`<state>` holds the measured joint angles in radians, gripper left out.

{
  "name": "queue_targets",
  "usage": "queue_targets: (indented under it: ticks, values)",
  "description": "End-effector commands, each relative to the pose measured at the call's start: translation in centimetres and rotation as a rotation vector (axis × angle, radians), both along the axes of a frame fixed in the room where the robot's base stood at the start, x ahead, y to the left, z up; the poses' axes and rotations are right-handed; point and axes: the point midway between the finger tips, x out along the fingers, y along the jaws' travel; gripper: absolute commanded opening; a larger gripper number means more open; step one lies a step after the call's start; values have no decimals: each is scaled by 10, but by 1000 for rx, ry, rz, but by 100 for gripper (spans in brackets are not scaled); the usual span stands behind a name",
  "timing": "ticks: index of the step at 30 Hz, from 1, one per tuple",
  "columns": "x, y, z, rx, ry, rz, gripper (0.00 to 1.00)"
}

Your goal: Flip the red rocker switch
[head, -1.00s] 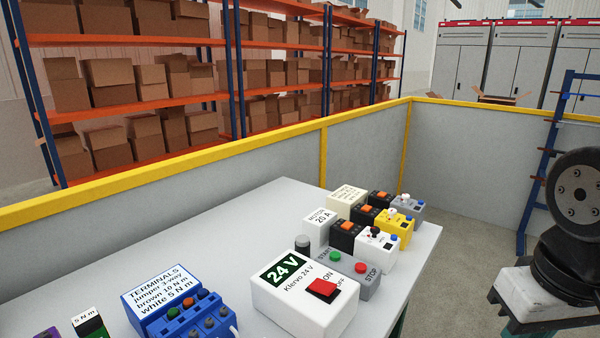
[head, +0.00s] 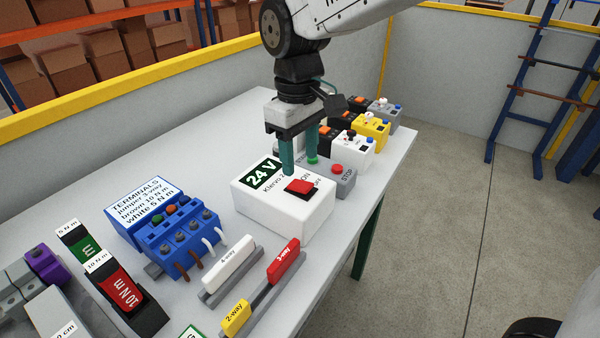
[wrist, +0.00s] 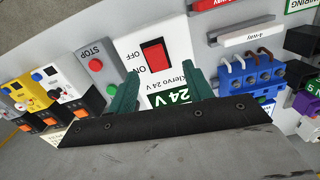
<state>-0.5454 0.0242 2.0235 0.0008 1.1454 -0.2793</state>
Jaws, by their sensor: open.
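The red rocker switch (head: 303,187) sits on top of a white box labelled 24 V (head: 285,215), with ON and OFF marks beside it. In the wrist view the rocker (wrist: 154,56) lies ahead of my gripper, roughly centred between the fingers. My gripper (head: 300,168) points down with its two green fingers apart and nothing between them. It is over the rear part of the white box, just behind the rocker in the head view. In the wrist view the fingers (wrist: 162,85) straddle the 24 V label. I cannot tell whether the fingertips touch the box.
A grey START/STOP box (head: 338,180) stands right beside the white box. Breakers and a yellow unit (head: 370,130) stand behind it. Blue terminals (head: 175,235) and jumper holders (head: 228,270) are to the left and front. The table's right edge is close.

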Motion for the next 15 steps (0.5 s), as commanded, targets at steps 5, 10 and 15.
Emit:
queue_targets:
  ticks: [5,10,15]
  values:
    - [17,11,9,28,-43,89,51]
    - [17,8,-14,27,-41,85,51]
    - [17,7,-41,27,-41,83,51]
